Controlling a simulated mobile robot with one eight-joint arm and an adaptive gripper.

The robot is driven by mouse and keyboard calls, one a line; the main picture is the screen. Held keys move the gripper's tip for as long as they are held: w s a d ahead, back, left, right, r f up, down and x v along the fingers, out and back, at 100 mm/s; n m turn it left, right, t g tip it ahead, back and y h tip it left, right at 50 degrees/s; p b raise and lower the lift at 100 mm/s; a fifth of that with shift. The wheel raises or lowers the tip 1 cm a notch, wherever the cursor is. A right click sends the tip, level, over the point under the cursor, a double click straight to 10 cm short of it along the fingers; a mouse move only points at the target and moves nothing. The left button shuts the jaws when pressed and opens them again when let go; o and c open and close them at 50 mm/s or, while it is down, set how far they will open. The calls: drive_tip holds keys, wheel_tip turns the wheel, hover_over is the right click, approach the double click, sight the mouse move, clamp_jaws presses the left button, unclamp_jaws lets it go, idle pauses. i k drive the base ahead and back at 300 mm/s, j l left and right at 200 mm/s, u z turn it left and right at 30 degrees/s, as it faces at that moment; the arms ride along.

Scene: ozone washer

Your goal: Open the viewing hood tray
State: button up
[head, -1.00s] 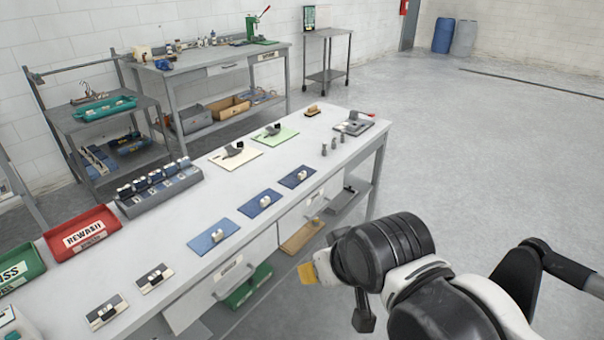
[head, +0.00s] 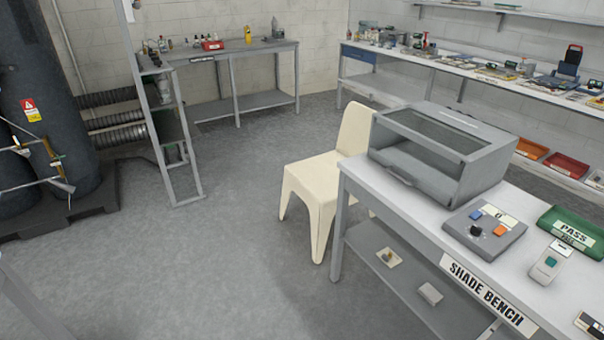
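The viewing hood (head: 440,150) is a grey box with a dark window in its sloped top. It stands at the far left end of the white bench labelled SHADE BENCH (head: 484,291). A grey front panel with a small handle (head: 401,179), which looks like the tray, sits low on the hood's left-facing side. It looks closed, though the dark opening above it makes this hard to tell. My gripper is not in view.
A cream chair (head: 325,185) stands close behind the bench end. A grey control panel (head: 485,231) with buttons and a green PASS tray (head: 575,230) lie on the bench. Open floor (head: 215,265) is left of the bench. Large dark tanks (head: 45,110) stand at far left.

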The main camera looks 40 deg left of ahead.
sight(411, 162)
drive_tip(key=u, duration=1.05)
drive_tip(key=i+l+z, duration=0.1)
drive_tip(key=i+z, duration=0.25)
drive_tip(key=i, duration=0.75)
